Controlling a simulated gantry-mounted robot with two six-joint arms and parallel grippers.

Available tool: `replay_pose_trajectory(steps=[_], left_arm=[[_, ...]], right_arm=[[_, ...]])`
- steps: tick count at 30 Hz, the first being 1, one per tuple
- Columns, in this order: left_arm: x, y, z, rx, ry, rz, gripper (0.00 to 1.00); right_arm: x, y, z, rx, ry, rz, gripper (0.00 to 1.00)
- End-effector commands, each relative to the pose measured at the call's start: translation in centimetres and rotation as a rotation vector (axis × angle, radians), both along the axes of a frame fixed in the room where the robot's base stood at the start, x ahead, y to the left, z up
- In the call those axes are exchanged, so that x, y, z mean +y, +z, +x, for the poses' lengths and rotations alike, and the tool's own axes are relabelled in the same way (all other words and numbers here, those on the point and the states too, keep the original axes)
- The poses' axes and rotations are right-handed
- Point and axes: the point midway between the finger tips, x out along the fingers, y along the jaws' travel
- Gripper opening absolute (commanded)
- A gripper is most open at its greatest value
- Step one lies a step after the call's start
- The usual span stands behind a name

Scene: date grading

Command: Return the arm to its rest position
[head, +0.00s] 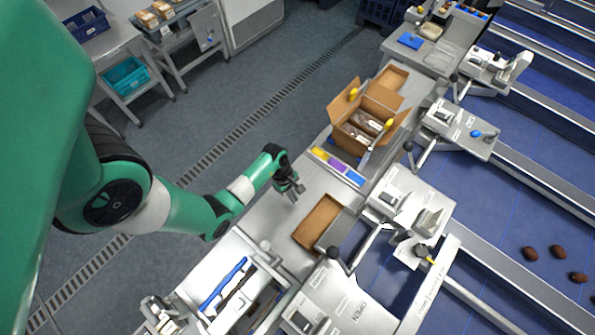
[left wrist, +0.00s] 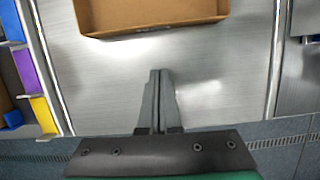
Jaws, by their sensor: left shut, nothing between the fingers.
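My left arm (head: 215,207) is green with white bands and reaches in from the left in the head view. My left gripper (head: 298,190) is over the steel bench, just left of a shallow brown cardboard tray (head: 312,238). In the left wrist view the gripper's fingers (left wrist: 158,75) are together with nothing between them. They point at bare steel, apart from the cardboard tray (left wrist: 150,27), which looks empty. My right gripper does not show in either view.
An open cardboard box (head: 342,108) with packs inside stands farther along the bench, beside a yellow, purple and blue strip (head: 338,166). Metal stations with OPEN labels (head: 410,200) line the blue conveyor (head: 490,225), which carries a few dates (head: 558,251). Grey floor (head: 215,110) is clear at left.

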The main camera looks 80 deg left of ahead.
Motion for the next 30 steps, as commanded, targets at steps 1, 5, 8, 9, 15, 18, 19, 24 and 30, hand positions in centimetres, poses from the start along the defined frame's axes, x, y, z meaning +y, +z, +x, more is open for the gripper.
replay_pose_trajectory(steps=[1,5,8,9,15,18,19,24,30], left_arm=[[0.3,1.7,-0.2,-0.002,0.002,0.003,0.0],[0.9,3.9,-0.7,-0.001,0.002,0.002,0.0],[1.1,4.9,-1.0,0.001,0.001,0.001,0.0],[1.2,5.1,-1.0,0.001,0.001,0.001,0.0],[1.2,5.3,-1.1,0.002,0.0,-0.001,0.0],[1.2,5.2,-1.1,0.002,0.0,-0.001,0.0],[1.2,5.2,-1.1,0.002,0.0,-0.001,0.0],[0.8,5.6,-0.7,0.001,-0.02,0.001,0.0],[0.1,12.3,7.6,-0.123,-0.209,0.096,0.0]], right_arm=[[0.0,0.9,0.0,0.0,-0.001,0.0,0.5],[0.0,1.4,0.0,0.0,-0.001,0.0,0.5],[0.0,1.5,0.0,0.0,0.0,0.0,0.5],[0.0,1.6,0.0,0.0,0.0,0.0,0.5],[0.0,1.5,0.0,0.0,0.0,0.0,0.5],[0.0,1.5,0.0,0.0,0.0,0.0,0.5],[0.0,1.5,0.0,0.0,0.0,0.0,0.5],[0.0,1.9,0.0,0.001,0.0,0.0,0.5],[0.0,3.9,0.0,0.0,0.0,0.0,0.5]])
